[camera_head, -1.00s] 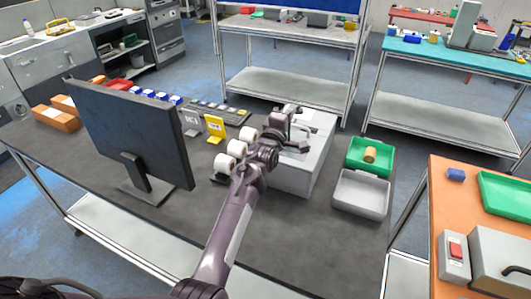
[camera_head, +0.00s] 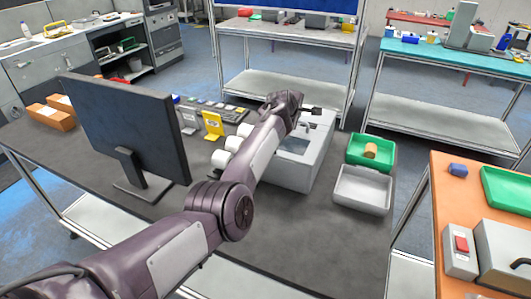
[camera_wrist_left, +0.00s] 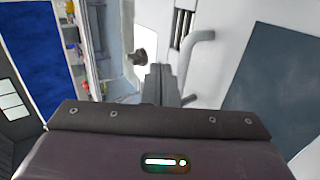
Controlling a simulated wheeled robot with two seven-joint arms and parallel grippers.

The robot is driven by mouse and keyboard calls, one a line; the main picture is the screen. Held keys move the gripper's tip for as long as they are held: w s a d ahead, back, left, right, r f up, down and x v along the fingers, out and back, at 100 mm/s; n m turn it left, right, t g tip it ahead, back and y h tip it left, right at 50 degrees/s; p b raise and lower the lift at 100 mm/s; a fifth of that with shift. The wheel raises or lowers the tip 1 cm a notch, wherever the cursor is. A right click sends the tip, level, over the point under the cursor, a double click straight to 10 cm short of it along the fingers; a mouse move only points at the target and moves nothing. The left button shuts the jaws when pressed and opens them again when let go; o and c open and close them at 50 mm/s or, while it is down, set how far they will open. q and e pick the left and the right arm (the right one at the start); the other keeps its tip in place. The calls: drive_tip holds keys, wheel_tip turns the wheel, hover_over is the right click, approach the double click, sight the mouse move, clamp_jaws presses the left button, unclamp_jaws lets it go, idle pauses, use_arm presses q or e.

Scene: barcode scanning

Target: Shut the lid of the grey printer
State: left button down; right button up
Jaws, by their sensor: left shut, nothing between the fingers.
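The grey printer (camera_head: 300,175) stands on the dark table, right of the monitor. Its top shows a dark window panel (camera_head: 293,145) and a bent grey handle (camera_head: 306,127). My left arm crosses in front of part of the lid, and I cannot tell how far the lid stands open. My left gripper (camera_head: 314,109) is shut and empty at the printer's far end, above its top. In the left wrist view, the shut fingers (camera_wrist_left: 166,82) are just left of the grey handle (camera_wrist_left: 196,50); contact is unclear. The window panel (camera_wrist_left: 275,85) is at right. My right gripper is not in view.
A monitor (camera_head: 125,125) stands left of my arm. White rolls (camera_head: 222,158) lie beside the arm, partly hidden. A green bin (camera_head: 357,143) holding a tan roll and a grey bin (camera_head: 362,190) sit right of the printer. The table's front is clear.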

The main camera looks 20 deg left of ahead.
use_arm(q)
drive_tip(key=shift+w+f, duration=0.15)
drive_tip(key=shift+f, duration=0.1)
idle(0.4)
